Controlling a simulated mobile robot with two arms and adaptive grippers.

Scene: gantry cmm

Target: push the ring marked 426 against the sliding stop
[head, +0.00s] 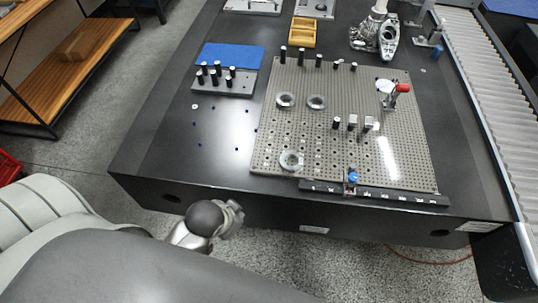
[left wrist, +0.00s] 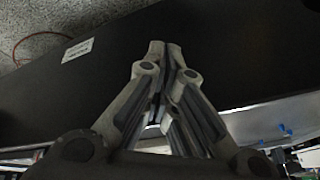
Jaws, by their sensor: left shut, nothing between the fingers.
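Three metal rings lie on the perforated fixture plate (head: 375,160): a near ring (head: 291,161) by its front left, a back left ring (head: 285,100) and a back right ring (head: 316,102). No number is readable, so I cannot tell which is 426. The sliding stop (head: 352,178) with a blue knob sits on a dark marked rail (head: 400,197) along the plate's front edge, right of the near ring. My left gripper (head: 236,208) is shut and empty, in front of the table's front edge, apart from the rings. Its closed fingers show in the left wrist view (left wrist: 166,52). My right gripper is not in view.
Black pins (head: 300,57) stand along the plate's back, with short posts (head: 352,123) mid-plate and a red-handled clamp (head: 397,90) at right. A pin block (head: 225,82) and blue mat (head: 230,55) lie left. The dark table left of the plate is mostly clear.

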